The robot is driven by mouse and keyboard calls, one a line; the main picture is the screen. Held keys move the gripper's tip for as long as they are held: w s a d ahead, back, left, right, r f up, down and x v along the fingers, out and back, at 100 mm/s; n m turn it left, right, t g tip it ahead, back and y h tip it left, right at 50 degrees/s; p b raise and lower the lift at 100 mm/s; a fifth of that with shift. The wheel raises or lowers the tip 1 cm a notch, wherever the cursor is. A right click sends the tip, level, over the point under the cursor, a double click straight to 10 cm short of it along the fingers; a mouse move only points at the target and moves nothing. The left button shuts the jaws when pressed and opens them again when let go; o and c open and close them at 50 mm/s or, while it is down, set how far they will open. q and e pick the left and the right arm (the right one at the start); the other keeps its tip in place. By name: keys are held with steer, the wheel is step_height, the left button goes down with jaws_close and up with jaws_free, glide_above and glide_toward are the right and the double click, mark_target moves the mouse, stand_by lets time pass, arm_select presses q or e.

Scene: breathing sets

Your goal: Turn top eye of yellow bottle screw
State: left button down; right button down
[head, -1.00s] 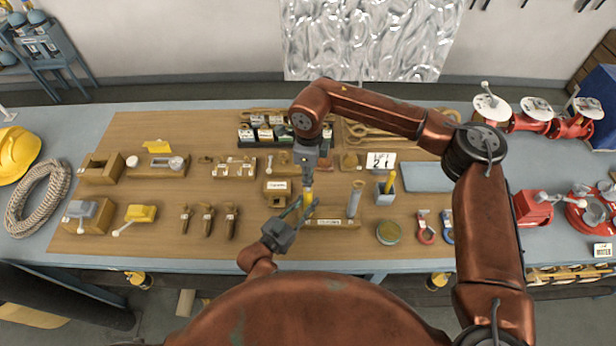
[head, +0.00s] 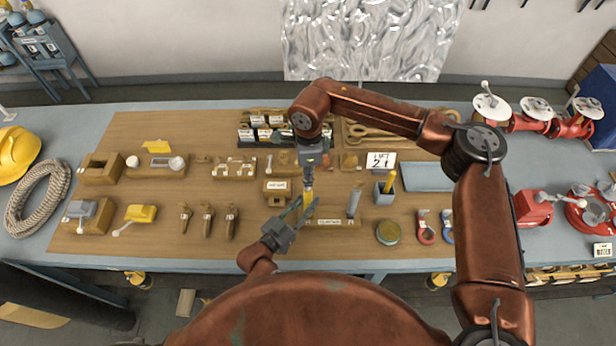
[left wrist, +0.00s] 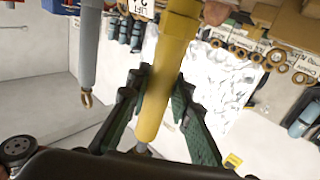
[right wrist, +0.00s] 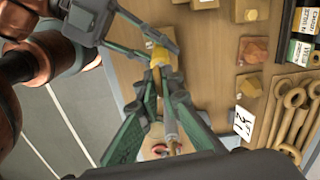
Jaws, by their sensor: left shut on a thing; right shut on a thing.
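The yellow bottle screw (head: 308,197) stands roughly upright above the front middle of the bench, between my two grippers. My left gripper (head: 299,209) comes from the front and is shut around its yellow body. The left wrist view shows the thick yellow body (left wrist: 168,75) between the green-lined fingers. My right gripper (head: 308,180) reaches down from above and is shut at the bottle screw's top end. In the right wrist view, its fingertips (right wrist: 158,80) meet just at the yellow part (right wrist: 158,56). The top eye itself is mostly hidden by the fingers.
A grey bottle screw (head: 354,200) stands close on the right in a wooden holder. A blue-grey cup (head: 384,194) with a yellow stick and a round tin (head: 389,232) are further right. A number sign (head: 381,160) stands behind.

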steer(key=shift+d+f, duration=0.2)
steer(key=shift+f, duration=0.1)
steer(key=c, duration=2.1)
jaws_free()
steer(key=shift+a+r, duration=0.1)
steer(key=shift+r, duration=0.1)
step_height(320, 180, up, 12)
arm_select(q)
steer(key=c, duration=1.7)
jaws_free()
steer(key=shift+o, duration=0.2)
steer(key=v, duration=1.2)
